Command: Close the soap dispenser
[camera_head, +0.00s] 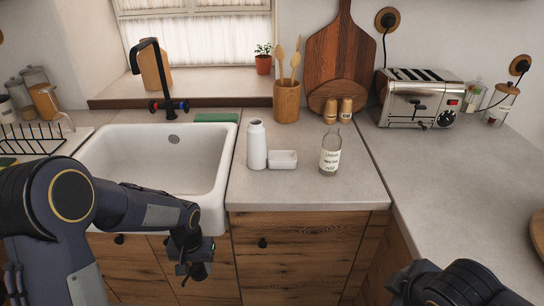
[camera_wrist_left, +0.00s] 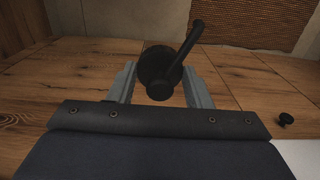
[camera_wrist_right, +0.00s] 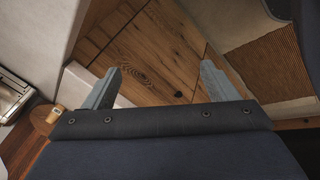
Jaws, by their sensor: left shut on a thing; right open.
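My left gripper (camera_head: 195,262) hangs low in front of the wooden cabinets, left of centre. It is shut on a black pump top (camera_wrist_left: 160,75) with a bent spout, seen between its fingers in the left wrist view. A clear glass bottle (camera_head: 330,152) with a pale label stands upright on the counter with no pump on it. A white bottle (camera_head: 257,146) with a short neck stands upright further left, also without a pump. I cannot tell for sure which bottle is the soap dispenser. My right gripper (camera_wrist_right: 158,78) is open and empty.
A small white dish (camera_head: 283,159) stands beside the white bottle. The sink (camera_head: 215,190) lies left of them, with a black tap (camera_head: 160,80). A utensil holder (camera_head: 287,102), two shakers and a toaster (camera_head: 415,98) stand behind. The right-hand counter (camera_head: 455,200) is mostly clear.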

